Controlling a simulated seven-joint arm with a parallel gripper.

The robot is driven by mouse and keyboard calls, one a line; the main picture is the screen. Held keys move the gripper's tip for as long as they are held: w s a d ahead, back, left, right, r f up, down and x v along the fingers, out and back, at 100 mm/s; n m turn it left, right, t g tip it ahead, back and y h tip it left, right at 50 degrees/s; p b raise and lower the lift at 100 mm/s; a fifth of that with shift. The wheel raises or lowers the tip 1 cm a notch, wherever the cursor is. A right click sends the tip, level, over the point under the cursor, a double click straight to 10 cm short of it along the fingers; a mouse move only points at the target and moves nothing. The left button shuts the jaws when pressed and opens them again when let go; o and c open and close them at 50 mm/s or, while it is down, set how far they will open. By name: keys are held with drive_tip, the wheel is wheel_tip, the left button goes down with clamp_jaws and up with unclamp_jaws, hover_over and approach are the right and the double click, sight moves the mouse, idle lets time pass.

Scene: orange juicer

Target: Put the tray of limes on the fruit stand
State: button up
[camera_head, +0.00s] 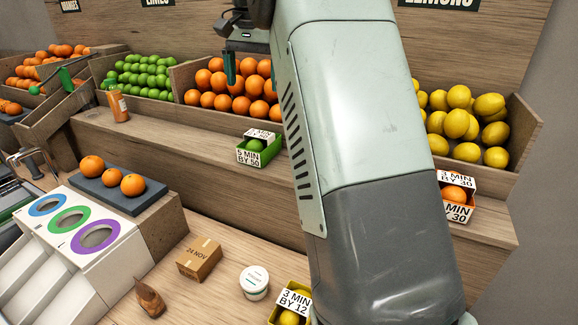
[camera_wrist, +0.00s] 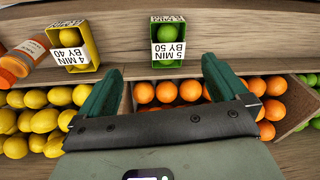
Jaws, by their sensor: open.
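The small green tray of limes (camera_head: 241,157) stands on the wooden ledge of the fruit stand (camera_head: 185,135), below the orange bin, with a "5 MIN BY 50" label. The wrist view shows the same green tray (camera_wrist: 155,66) upright with a lime (camera_wrist: 167,31) in it, just beyond my fingertips. My gripper (camera_wrist: 160,85) is open, with nothing between its two dark green fingers, and is apart from the tray. In the head view my gripper (camera_head: 252,67) is up in front of the oranges, partly hidden by my arm.
A yellow tray (camera_wrist: 91,47) and a juice bottle (camera_wrist: 14,66) stand on the same ledge. An orange-filled tray (camera_head: 457,213) is at right. The counter holds a cardboard box (camera_head: 199,259), a white tub (camera_head: 254,282) and a lemon tray (camera_head: 273,313). Ledge room shows left of the green tray.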

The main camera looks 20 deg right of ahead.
drive_tip(key=s+a+r+n+t, duration=0.1)
drive_tip(key=s+a+r+n, duration=0.15)
drive_tip(key=s, duration=0.75)
drive_tip(key=s+a+r+n+t, duration=0.15)
drive_tip(key=s+r, duration=0.25)
drive_tip(key=s, duration=0.6)
drive_tip(key=s+f+n+t, duration=0.1)
drive_tip(key=s+f, duration=0.3)
drive_tip(key=s, duration=0.4)
drive_tip(key=s+f+n+t, duration=0.1)
drive_tip(key=s+f+n, duration=0.1)
drive_tip(key=s+f, duration=0.3)
drive_tip(key=s, duration=0.4)
